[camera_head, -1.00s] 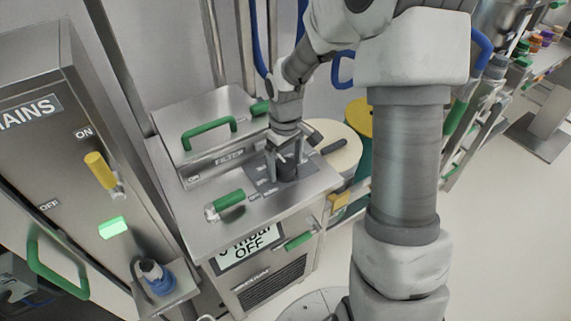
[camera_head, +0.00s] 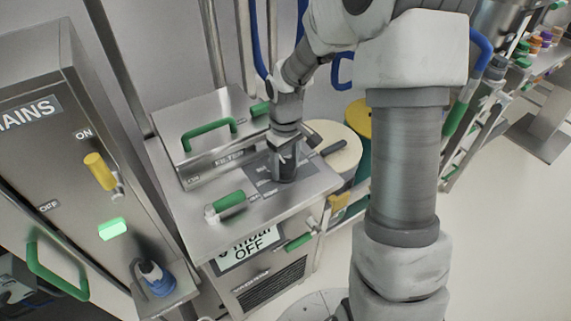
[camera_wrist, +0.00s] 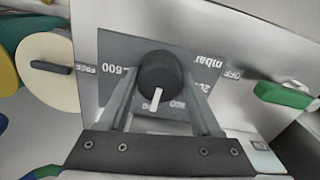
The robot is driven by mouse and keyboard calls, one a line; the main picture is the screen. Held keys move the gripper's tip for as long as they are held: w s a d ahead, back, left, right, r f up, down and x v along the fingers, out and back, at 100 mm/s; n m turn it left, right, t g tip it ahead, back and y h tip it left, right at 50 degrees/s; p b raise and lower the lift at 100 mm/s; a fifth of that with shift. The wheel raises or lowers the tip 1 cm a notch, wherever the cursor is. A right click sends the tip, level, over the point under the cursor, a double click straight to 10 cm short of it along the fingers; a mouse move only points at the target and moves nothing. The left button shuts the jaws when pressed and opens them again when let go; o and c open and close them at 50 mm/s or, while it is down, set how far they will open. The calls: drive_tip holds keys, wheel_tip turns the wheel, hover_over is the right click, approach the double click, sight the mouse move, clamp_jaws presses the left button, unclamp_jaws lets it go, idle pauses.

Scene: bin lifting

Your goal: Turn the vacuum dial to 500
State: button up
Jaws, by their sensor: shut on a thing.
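The vacuum dial (camera_wrist: 160,72) is a round black knob with a white pointer mark, on the steel cabinet's top. Its pointer is towards the bottom of the wrist view, slightly left. The grey scale plate (camera_wrist: 120,50) around it shows upside-down lettering, with 600 at left and mbar at right; other marks are partly hidden. In the head view the dial (camera_head: 284,170) is largely covered by my gripper (camera_head: 284,158). In the wrist view my gripper (camera_wrist: 160,80) has a finger on each side of the dial, shut on it. The display (camera_head: 248,247) reads OFF, its upper line partly hidden.
A green-handled lever (camera_head: 228,201) stands in front of the dial on the same top. A filter box (camera_head: 205,150) with a green handle is behind at left. The mains cabinet (camera_head: 60,120) fills the left. A cream-topped drum (camera_head: 338,140) stands to the right.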

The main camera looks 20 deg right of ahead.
sight(285, 164)
drive_tip(key=m, duration=0.4)
drive_tip(key=shift+b, duration=0.3)
drive_tip(key=shift+m, duration=1.7)
drive_tip(key=shift+r, duration=0.1)
drive_tip(key=o, duration=1.4)
wheel_tip(285, 164, up, 17)
drive_tip(key=shift+r+p, duration=0.15)
drive_tip(key=shift+p, duration=1.1)
